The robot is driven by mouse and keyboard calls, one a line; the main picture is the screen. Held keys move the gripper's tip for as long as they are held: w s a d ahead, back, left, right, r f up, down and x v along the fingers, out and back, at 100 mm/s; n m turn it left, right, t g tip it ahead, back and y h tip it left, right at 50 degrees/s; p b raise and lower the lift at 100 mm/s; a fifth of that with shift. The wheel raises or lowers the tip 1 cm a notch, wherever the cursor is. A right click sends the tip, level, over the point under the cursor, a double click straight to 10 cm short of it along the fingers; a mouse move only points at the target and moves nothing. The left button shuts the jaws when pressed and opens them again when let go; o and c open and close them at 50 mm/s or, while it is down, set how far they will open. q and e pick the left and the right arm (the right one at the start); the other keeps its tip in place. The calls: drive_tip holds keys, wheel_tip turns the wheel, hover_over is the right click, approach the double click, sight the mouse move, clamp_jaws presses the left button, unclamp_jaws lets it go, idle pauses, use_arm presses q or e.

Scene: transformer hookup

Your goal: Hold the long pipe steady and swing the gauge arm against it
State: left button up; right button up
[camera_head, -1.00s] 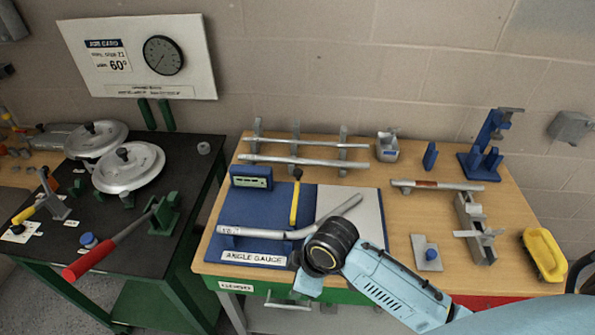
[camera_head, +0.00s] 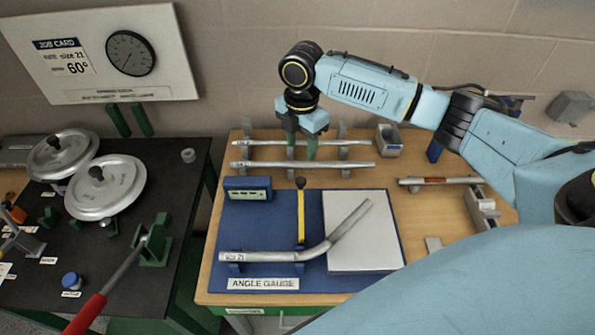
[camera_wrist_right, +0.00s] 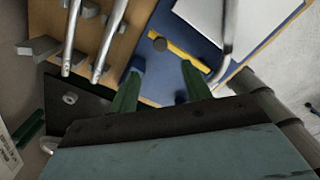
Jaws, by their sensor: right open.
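The bent pipe (camera_head: 278,256), tagged 21, lies in blue cradles on the blue angle gauge board (camera_head: 270,215); its right leg angles up over the white plate. The yellow gauge arm (camera_head: 301,218) with a black knob stands apart from the bent leg, pointing away toward the rack. It also shows in the right wrist view (camera_wrist_right: 186,52). Two straight pipes (camera_head: 350,164) lie on the rack behind. My right gripper (camera_head: 302,150) is open and empty, green fingers pointing down over the rack, above the straight pipes. My left gripper is out of view.
A green-screened box (camera_head: 247,188) sits at the gauge's back left. A short pipe with a red band (camera_head: 435,181) lies to the right. The dark bench (camera_head: 110,240) at left holds two round dies and a red-handled lever. My right arm covers the back right.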

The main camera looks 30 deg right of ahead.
hover_over(301, 180)
wheel_tip(301, 180, down, 6)
drive_tip(key=shift+s+r, duration=0.1)
drive_tip(key=shift+r, duration=0.05)
wheel_tip(301, 180, down, 5)
drive_tip(key=shift+f, duration=0.5)
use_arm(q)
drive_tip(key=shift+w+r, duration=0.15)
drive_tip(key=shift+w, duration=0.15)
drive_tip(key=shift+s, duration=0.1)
use_arm(e)
drive_tip(key=shift+c, duration=1.1)
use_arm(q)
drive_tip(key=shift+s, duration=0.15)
use_arm(e)
clamp_jaws()
